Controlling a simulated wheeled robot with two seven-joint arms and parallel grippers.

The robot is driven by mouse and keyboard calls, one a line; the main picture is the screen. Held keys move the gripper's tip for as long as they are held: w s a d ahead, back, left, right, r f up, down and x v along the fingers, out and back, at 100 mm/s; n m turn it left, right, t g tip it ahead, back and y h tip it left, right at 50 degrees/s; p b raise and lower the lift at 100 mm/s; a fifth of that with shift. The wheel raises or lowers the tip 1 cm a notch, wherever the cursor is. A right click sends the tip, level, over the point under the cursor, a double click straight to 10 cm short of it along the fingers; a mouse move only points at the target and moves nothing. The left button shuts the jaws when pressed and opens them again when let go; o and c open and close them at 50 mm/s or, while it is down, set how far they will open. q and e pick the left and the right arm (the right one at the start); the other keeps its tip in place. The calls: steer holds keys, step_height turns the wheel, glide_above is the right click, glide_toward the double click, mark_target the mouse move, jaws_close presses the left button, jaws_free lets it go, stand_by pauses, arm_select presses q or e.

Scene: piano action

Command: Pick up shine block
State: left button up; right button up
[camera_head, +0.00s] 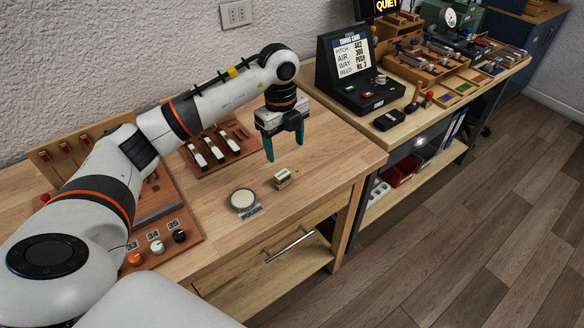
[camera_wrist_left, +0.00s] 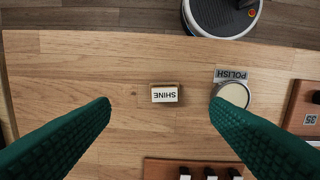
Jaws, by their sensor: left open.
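The shine block (camera_head: 283,178) is a small block with a white label on the wooden table. It lies right of the round polish tin (camera_head: 243,198) in the head view. In the left wrist view the label on the shine block (camera_wrist_left: 164,94) reads SHINE upside down, and the block appears between the two green fingers. My left gripper (camera_head: 284,148) is open and empty, pointing down above the table and just behind the block. In the left wrist view the fingers of my left gripper (camera_wrist_left: 159,105) are spread wide, apart from the block. My right gripper is not in view.
The polish tin (camera_wrist_left: 234,94) stands beside the block with a POLISH label. A wooden rack with white-topped keys (camera_head: 215,150) is behind. A board with numbered knobs (camera_head: 157,246) is at left. A black display unit (camera_head: 352,72) stands on the neighbouring bench. Table around the block is clear.

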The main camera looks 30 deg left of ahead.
arm_select(q)
steer(key=a, duration=0.1)
steer(key=p, duration=0.2)
glide_above(282, 174)
steer(key=shift+n+y, duration=0.3)
step_height(282, 174, down, 5)
steer(key=shift+s+a+f, duration=0.15)
steer(key=shift+f, duration=0.6)
steer(key=f, duration=0.2)
steer(key=f+p, duration=0.1)
steer(key=shift+d+f, duration=0.25)
steer(key=shift+f, duration=0.55)
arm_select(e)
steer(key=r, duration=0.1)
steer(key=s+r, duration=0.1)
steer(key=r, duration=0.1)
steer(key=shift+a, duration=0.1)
